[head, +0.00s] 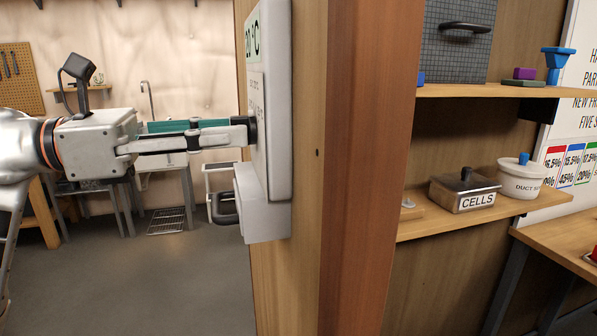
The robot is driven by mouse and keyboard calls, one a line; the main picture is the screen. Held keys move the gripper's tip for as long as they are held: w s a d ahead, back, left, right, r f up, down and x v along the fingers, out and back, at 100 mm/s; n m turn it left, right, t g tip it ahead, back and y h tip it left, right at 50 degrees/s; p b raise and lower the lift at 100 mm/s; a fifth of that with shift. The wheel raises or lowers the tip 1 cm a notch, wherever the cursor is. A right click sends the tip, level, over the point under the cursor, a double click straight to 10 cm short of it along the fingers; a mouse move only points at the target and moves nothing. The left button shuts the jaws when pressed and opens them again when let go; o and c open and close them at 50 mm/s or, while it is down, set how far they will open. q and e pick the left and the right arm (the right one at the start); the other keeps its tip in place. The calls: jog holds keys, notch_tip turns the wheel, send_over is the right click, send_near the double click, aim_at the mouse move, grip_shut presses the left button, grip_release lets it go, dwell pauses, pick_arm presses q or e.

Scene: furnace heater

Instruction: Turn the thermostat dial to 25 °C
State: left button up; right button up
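A white thermostat panel (277,110) is fixed to the wooden wall and shows almost edge-on. Its green display (253,38) reads about "20 °C", cut by the steep angle. My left gripper (247,130) reaches in from the left, its fingertips at the panel's front face below the display. A small dark part shows at the fingertips; I cannot tell if it is the dial or the finger ends. The fingers overlap from this side, so their opening and any grip are unclear. The dial is not clearly visible. My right gripper is not in view.
A wooden post (370,170) stands right of the panel. Shelves at right hold a CELLS box (465,192) and a white pot (522,180). Floor at left is open.

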pick_arm(q)
grip_shut()
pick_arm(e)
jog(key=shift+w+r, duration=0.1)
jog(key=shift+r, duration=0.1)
pick_arm(q)
jog(key=m+b, duration=0.2)
jog(key=m, duration=0.2)
jog(key=shift+m, duration=0.3)
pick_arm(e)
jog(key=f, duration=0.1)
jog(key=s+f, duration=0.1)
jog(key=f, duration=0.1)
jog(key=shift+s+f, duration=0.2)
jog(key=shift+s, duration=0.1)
